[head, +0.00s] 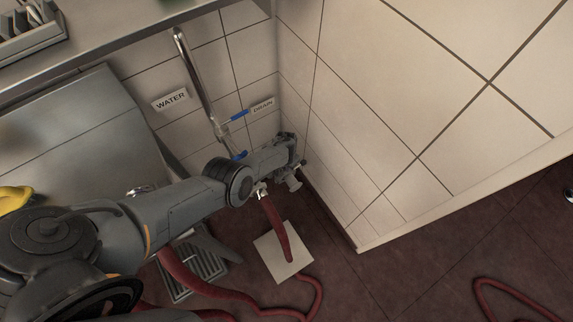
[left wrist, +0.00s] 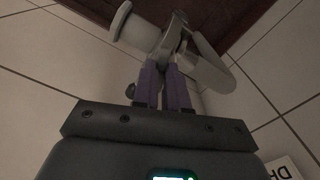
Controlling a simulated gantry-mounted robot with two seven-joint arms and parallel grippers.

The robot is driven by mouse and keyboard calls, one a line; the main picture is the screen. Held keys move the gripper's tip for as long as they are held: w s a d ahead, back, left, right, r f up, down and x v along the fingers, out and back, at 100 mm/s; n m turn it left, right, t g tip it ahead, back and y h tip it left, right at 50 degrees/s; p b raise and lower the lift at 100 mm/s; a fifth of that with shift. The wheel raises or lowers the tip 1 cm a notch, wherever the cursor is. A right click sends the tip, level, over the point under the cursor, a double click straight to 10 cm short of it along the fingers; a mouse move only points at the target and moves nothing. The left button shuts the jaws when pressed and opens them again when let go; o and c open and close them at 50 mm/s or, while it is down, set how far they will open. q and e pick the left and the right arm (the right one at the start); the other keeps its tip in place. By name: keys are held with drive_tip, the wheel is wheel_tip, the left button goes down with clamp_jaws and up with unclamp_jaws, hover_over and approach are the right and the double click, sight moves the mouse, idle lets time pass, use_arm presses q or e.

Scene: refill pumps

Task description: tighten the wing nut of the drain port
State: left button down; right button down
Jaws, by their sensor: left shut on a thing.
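My left gripper (left wrist: 166,75) reaches down to the drain port by the wall corner. In the left wrist view its purple fingers are close together, shut on a thin grey part of the wing nut (left wrist: 178,32). The pale metal drain port (left wrist: 140,33) lies just beyond the fingertips, with a broad grey piece to their right. In the head view the gripper covers most of the port, and only a pale end of the port (head: 293,183) shows below it. The wing nut cannot be made out there. My right gripper is not in view.
A DRAIN label (head: 262,105) and a WATER label (head: 170,99) are on the tiled wall. A metal pipe (head: 195,75) with blue valve handles (head: 238,115) runs down beside my gripper. A floor grate (head: 183,285) is nearby.

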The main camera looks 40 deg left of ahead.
use_arm(q)
drive_tip(key=shift+f+m, duration=0.1)
drive_tip(key=shift+m, duration=0.4)
drive_tip(key=c, duration=1.2)
unclamp_jaws()
drive_tip(key=shift+o, duration=0.2)
drive_tip(key=shift+r+p, duration=0.85)
drive_tip(key=shift+r, duration=0.05)
wheel_tip(320, 180, up, 9)
drive_tip(key=p, duration=0.8)
